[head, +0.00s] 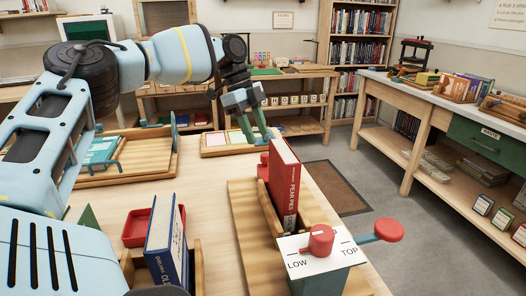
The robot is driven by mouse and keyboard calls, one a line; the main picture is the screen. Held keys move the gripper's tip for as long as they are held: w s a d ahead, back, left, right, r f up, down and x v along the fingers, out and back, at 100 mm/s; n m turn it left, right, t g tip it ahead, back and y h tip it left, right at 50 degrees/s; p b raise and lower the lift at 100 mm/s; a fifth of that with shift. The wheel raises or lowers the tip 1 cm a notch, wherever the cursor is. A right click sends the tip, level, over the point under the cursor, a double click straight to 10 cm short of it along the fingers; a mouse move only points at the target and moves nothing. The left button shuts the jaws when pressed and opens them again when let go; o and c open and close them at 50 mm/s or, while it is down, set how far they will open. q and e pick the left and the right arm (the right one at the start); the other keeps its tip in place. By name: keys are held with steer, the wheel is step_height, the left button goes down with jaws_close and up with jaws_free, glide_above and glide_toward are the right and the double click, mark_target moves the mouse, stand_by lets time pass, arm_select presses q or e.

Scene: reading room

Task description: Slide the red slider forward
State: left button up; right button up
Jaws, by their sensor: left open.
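My left gripper (256,134) is in the upper middle of the head view, its green fingers apart and pointing down, with nothing seen between them. It is above the far end of a wooden stand (243,205). A small red piece (263,166) shows at that end, beside a red book (285,185) standing upright; it may be the red slider, partly hidden by the book. The near end of the stand has a box with a white LOW–TOP plate (318,262), a red knob (320,238) and a red-ended lever (388,230). My right gripper is not in view.
A blue book (165,245) stands in a holder at the front left, beside a red tray (150,226). A workbench (440,110) stands at the right. The table between the blue book and the stand is clear.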

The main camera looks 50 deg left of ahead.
mark_target(264, 154)
arm_select(q)
steer(key=x, duration=0.6)
steer(key=shift+r, duration=0.1)
jaws_close()
